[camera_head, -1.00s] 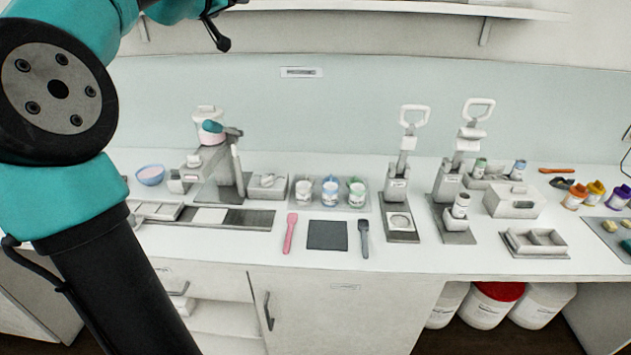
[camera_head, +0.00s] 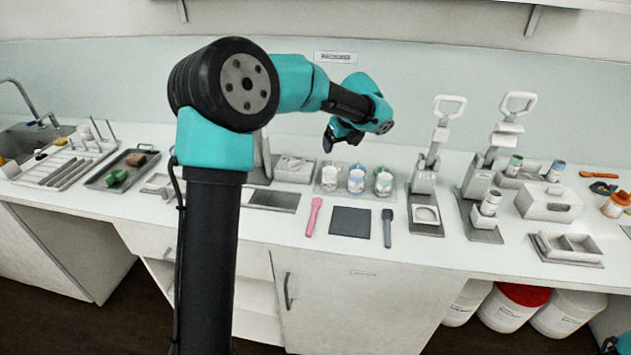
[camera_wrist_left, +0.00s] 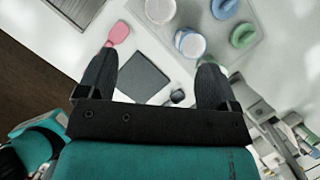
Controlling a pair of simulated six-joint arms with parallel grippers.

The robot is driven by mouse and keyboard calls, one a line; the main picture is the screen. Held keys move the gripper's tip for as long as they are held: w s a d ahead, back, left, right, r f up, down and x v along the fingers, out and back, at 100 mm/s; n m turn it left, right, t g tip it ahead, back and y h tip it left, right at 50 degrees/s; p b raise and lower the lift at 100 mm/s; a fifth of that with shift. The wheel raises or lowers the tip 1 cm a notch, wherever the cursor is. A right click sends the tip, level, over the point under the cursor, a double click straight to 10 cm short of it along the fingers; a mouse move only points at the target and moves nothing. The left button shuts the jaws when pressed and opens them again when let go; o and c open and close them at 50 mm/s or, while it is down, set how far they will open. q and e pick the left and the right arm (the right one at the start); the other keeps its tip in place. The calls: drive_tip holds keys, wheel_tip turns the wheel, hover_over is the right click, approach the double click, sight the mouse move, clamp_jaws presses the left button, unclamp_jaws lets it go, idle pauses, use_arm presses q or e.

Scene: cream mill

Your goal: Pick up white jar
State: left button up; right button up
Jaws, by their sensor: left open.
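The white jar (camera_head: 330,178) stands upright at the left end of a grey tray on the counter. The blue-marked jar (camera_head: 356,181) and green-marked jar (camera_head: 383,183) stand to its right. In the left wrist view a pale round jar top (camera_wrist_left: 160,10), seemingly the white jar, shows at the upper edge, beyond the fingertips. My left gripper (camera_head: 329,138) hangs above and behind the jars in the head view, partly hidden by its wrist. The left wrist view shows its two fingers (camera_wrist_left: 157,68) spread wide with nothing between them. My right gripper is not visible.
A dark square mat (camera_head: 350,221) lies in front of the tray, between a pink spatula (camera_head: 314,216) and a dark spatula (camera_head: 387,228). Lever presses (camera_head: 425,180) stand to the right. My left arm hides part of the counter at left.

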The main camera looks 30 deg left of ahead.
use_arm(q)
drive_tip(key=shift+f, duration=0.1)
approach(330, 179)
drive_tip(key=w+a+f, duration=0.2)
drive_tip(key=f, duration=0.1)
drive_tip(key=w+a+f, duration=0.1)
drive_tip(key=shift+w+a+f, duration=0.2)
drive_tip(key=shift+a+f, duration=0.05)
drive_tip(key=shift+f, duration=0.15)
idle(0.4)
drive_tip(key=shift+x, duration=2.6)
drive_tip(key=shift+d, duration=0.15)
drive_tip(key=shift+c, duration=0.4)
drive_tip(key=c, duration=0.9)
